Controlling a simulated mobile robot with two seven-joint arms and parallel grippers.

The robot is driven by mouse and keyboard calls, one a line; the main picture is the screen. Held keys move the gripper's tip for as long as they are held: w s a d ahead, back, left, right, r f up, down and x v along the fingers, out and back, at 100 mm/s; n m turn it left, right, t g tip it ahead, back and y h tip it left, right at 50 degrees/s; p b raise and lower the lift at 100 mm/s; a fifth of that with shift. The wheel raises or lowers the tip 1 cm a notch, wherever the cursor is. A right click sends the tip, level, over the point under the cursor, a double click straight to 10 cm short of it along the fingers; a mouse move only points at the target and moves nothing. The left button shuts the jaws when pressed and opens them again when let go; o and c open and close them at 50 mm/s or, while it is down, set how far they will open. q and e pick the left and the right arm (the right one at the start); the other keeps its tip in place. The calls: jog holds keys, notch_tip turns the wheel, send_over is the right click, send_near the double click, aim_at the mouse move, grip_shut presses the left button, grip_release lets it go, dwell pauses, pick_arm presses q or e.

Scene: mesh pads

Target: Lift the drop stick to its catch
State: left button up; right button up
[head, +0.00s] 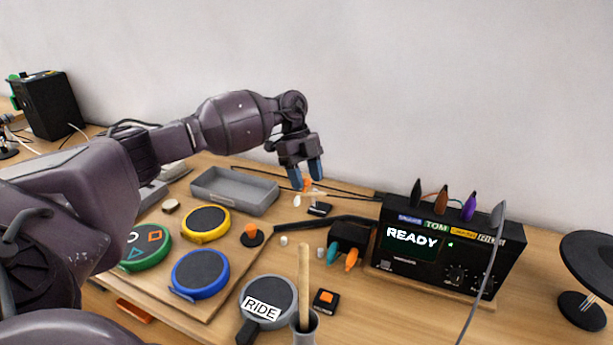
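My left gripper (307,175) reaches in from the left and points down above the back of the table. Its two blue fingers are apart. A small orange piece (307,185) shows between and just below the fingertips; I cannot tell whether they touch it. A pale thin stick (316,193) and a small black base (319,209) are beside and below it. This may be the drop stick, but the part is small and partly hidden by the fingers, and no catch can be made out. My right gripper is not in view.
A grey tray (236,192) lies left of the gripper. A black box reading READY (445,250) stands at right with coloured plugs on top. Round pads, blue (200,273), yellow (205,223) and green (146,247), lie on a board. A wooden stick (304,275) stands in a grey cup in front.

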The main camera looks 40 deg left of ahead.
pick_arm(q)
jog(key=shift+r, duration=0.1)
jog(key=v, duration=1)
jog(key=shift+r, duration=0.25)
jog(key=shift+a, duration=0.1)
jog(key=shift+w+r, duration=0.1)
